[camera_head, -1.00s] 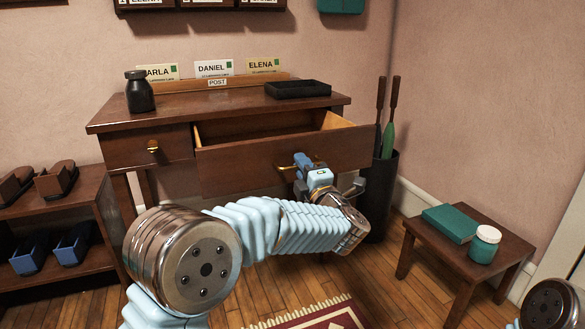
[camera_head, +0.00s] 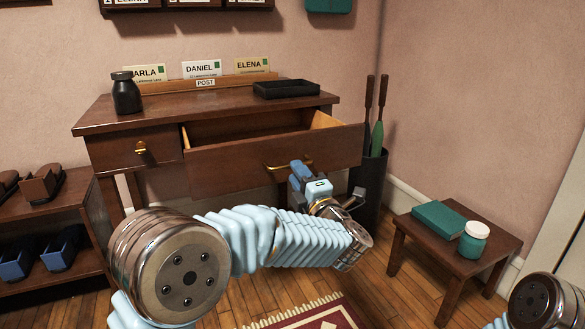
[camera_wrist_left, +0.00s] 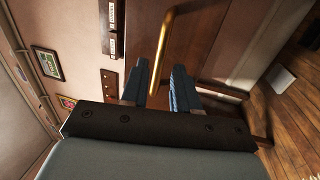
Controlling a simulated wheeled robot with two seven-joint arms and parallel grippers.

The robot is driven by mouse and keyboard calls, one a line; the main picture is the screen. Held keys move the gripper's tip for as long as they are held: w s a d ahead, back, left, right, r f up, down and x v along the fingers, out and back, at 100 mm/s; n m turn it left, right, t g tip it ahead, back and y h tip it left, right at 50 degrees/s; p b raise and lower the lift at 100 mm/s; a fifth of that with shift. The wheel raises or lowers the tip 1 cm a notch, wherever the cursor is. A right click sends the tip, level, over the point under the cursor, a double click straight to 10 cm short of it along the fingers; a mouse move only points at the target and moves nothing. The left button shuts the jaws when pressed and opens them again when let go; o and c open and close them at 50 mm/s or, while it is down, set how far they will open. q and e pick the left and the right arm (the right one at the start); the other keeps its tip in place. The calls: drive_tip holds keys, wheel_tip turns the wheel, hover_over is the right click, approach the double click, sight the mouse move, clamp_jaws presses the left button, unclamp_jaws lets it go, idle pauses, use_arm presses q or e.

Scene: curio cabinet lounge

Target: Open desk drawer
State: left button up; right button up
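The wooden desk (camera_head: 110,117) stands against the wall. Its wide drawer (camera_head: 235,165) is pulled out, with its light inner side wall and dark interior showing. The drawer's brass handle (camera_head: 277,167) is on its front; the handle (camera_wrist_left: 171,40) also shows large in the left wrist view. My left gripper (camera_head: 300,172) is just in front of and below the handle. In the left wrist view its two fingers (camera_wrist_left: 158,84) are spread, with the handle's near end seen between them, not clamped. My right gripper is out of view.
A smaller shut drawer (camera_head: 138,148) is at the desk's left. A black bottle (camera_head: 126,95) and a black tray (camera_head: 286,90) stand on top. A low table (camera_head: 410,228) with a green book and jar is at right. A dark bin (camera_head: 369,188) stands beside the desk.

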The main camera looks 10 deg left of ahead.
use_arm(q)
drive_tip(key=v, duration=0.9)
drive_tip(key=shift+s+d, duration=0.25)
drive_tip(key=shift+s, duration=0.05)
drive_tip(key=shift+f, duration=0.1)
